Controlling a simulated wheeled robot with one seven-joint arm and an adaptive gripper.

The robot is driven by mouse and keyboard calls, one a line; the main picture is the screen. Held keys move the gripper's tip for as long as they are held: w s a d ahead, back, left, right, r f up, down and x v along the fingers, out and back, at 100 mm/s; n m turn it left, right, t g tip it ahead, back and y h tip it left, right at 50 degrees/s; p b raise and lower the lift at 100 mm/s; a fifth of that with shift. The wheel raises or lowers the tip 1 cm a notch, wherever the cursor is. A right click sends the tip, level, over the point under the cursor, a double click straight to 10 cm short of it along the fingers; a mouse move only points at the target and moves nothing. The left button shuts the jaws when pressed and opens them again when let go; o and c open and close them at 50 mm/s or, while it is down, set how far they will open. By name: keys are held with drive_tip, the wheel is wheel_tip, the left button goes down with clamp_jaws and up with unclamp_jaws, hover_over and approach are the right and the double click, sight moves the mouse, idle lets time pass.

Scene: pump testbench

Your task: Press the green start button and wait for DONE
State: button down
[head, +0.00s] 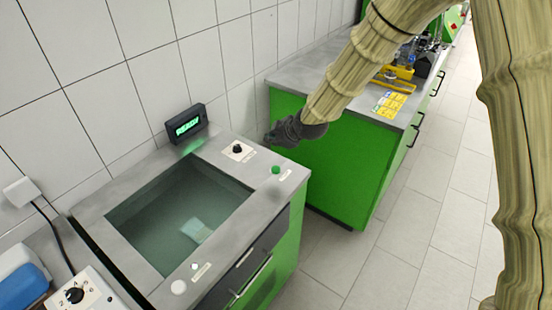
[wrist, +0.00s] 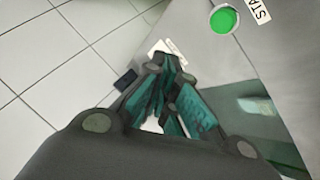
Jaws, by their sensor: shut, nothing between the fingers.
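The green start button (head: 275,170) sits on the grey bench top at the right front corner of the tank bench. It also shows in the wrist view (wrist: 223,19), beside a label that reads "STA". My gripper (head: 270,137) is shut and empty. It is above the bench, behind the button in the head view, and apart from it. In the wrist view my fingers (wrist: 168,85) point away from the button, which lies to their upper right. The small display (head: 186,122) against the wall is lit green and seems to read "READY".
A sunken water tank (head: 180,215) with a pale object in it takes up the bench middle. A black knob (head: 237,148) stands near the button, and white buttons (head: 178,287) are at the front. Another green bench (head: 335,160) stands behind, with tiled floor (head: 400,235) at right.

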drive_tip(key=f+b, duration=0.1)
drive_tip(key=s+f+b, duration=0.1)
drive_tip(key=f, duration=0.1)
drive_tip(key=shift+s+a+f, duration=0.1)
drive_tip(key=shift+s, duration=0.05)
drive_tip(key=b, duration=0.2)
hover_over(274, 170)
drive_tip(key=f, duration=0.4)
drive_tip(key=shift+w+a, duration=0.1)
drive_tip(key=shift+w, duration=0.1)
drive_tip(key=shift+s+f+b, duration=0.2)
drive_tip(key=shift+f+b, duration=0.05)
drive_tip(key=shift+b, duration=0.2)
drive_tip(key=shift+f, duration=0.15)
drive_tip(key=shift+w, duration=0.1)
